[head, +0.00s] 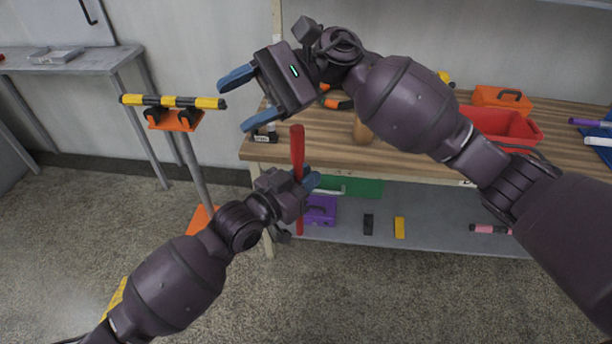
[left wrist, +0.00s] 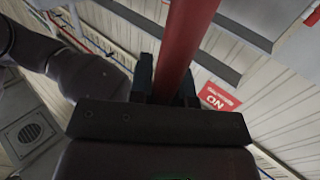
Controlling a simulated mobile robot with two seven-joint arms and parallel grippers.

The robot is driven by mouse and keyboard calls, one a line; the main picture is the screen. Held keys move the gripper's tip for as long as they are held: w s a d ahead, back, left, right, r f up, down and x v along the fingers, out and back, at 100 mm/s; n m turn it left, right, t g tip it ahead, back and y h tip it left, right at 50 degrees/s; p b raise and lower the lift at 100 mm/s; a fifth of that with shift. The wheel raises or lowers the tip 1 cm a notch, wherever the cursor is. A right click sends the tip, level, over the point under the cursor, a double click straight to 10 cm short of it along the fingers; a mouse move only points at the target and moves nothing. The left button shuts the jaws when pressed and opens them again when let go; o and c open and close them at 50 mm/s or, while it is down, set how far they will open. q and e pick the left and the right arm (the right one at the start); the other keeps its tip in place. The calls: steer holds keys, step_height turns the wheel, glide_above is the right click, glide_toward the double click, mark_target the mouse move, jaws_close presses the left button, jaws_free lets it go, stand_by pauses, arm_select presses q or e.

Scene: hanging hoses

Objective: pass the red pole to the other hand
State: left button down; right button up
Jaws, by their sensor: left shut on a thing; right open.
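The red pole (head: 297,148) stands nearly upright in the head view, with parts showing above and below my left gripper (head: 308,181). My left gripper is shut on the pole around its middle. In the left wrist view the red pole (left wrist: 185,45) runs up between the two blue-grey fingers. My right gripper (head: 238,100) is open and empty. It is above and to the left of the pole's top end in the head view, apart from it, with its fingers pointing left.
A wooden workbench (head: 320,150) behind the arms carries a red bin (head: 500,126) and an orange toolbox (head: 502,97). Its lower shelf holds a purple box (head: 321,210). A yellow-and-black bar (head: 172,101) rests on an orange stand at the left.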

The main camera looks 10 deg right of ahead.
steer(key=w+d+f+m+t+y, duration=0.3)
steer(key=w+d+m+t+y, duration=0.55)
steer(key=m, duration=0.85)
steer(key=s+d+f+m+t+h, duration=0.1)
steer(key=d+f+m+t+h, duration=0.3)
steer(key=f+m+t, duration=0.6)
steer(key=s+d+f+m+t+h, duration=0.1)
steer(key=d+f+m+t+h, duration=0.25)
steer(key=m+t, duration=0.8)
steer(key=s+d+f+m+g+h, duration=0.5)
steer(key=s+d+f+m+h, duration=0.2)
steer(key=s+f+m, duration=0.4)
steer(key=s+d+f+m+g+h, duration=0.5)
steer(key=s+d+f+m+h, duration=0.3)
steer(key=s+f+m, duration=0.4)
step_height(320, 180, down, 2)
steer(key=m, duration=0.5)
steer(key=shift+d+f+m, duration=0.2)
steer(key=shift+d+m, duration=0.1)
steer(key=shift+m, duration=0.05)
